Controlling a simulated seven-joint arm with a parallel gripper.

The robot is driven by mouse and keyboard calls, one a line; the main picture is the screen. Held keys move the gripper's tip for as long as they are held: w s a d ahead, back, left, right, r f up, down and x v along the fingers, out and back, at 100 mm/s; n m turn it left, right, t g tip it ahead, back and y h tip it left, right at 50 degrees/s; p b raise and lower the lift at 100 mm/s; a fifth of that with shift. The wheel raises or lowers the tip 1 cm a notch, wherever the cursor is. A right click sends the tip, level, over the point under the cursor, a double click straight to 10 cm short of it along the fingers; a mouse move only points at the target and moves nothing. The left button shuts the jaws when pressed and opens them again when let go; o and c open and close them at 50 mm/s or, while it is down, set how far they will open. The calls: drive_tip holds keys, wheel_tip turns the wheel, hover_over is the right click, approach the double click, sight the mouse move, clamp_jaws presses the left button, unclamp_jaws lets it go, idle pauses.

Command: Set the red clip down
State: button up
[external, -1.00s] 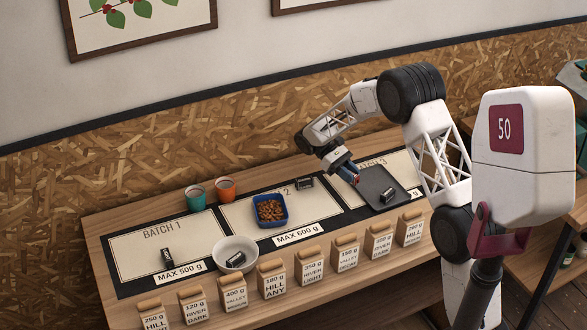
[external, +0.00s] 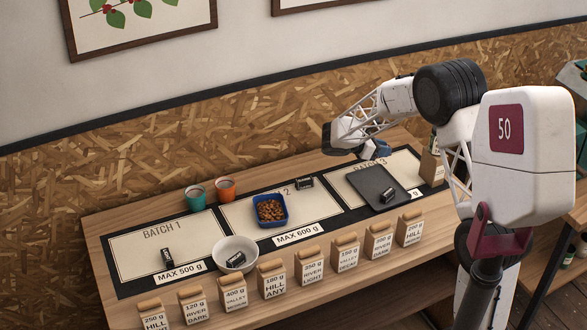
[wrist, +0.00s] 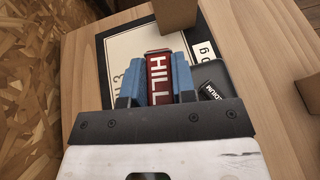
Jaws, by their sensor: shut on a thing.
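The red clip (wrist: 159,77) is lettered HILL. In the wrist view it sits between the two blue fingers of my gripper (wrist: 158,78), which is shut on it. In the external view my gripper (external: 374,150) is above the back of the Batch 3 card (external: 345,183), near the table's back right. The clip is hard to make out there. I cannot tell its exact height above the card.
A dark grey tray (external: 367,178) with a black clip (external: 388,196) lies on Batch 3. A bag (external: 432,165) stands at the mat's right end. Several bags line the front. A blue bowl of beans (external: 284,217) and a white bowl (external: 251,243) stand further left.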

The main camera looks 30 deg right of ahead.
drive_tip(key=shift+w+d+r+n+t, duration=0.15)
drive_tip(key=shift+d+r+n+t, duration=0.25)
drive_tip(key=shift+r+n+t, duration=0.15)
drive_tip(key=shift+w+d+r+n+t, duration=0.15)
drive_tip(key=shift+d+r+n+t, duration=0.25)
drive_tip(key=shift+t, duration=0.25)
wheel_tip(320, 180, down, 10)
drive_tip(key=shift+r, duration=0.2)
drive_tip(key=shift+w, duration=0.15)
drive_tip(key=w+d, duration=0.1)
drive_tip(key=w, duration=0.4)
drive_tip(key=w+d+f, duration=0.1)
drive_tip(key=w, duration=0.3)
drive_tip(key=w+d, duration=0.1)
drive_tip(key=w, duration=0.4)
drive_tip(key=shift+w+f, duration=0.25)
drive_tip(key=shift+w, duration=0.05)
drive_tip(key=shift+w+d, duration=0.1)
drive_tip(key=shift+w, duration=0.25)
drive_tip(key=shift+f, duration=1.75)
